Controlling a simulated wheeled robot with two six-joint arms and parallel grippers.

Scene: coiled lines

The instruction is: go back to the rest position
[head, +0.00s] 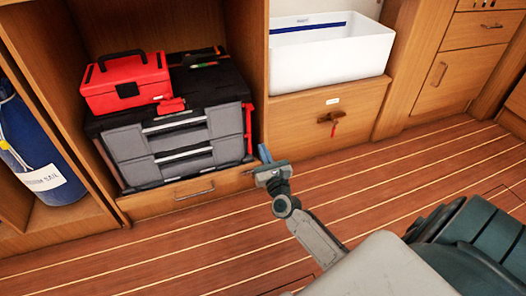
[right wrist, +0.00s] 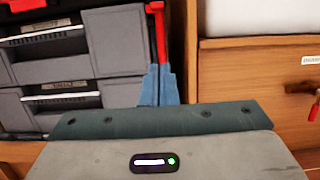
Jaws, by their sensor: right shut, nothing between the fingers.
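My right gripper (head: 265,154) is near the middle of the head view, its blue fingers pointing towards the cabinet by the lower right of the grey tool chest. In the right wrist view its blue fingertips (right wrist: 159,86) are together, with nothing held between them. A red upright strip shows just behind the fingertips in that view. My left gripper does not show in either view.
The grey and black tool chest (head: 180,140) stands in the cabinet with a red toolbox (head: 126,85) on top. A white bin (head: 335,55) sits above a drawer with a red-tagged key (head: 333,125). A blue bag (head: 38,150) is at left. The plank floor (head: 390,185) is clear.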

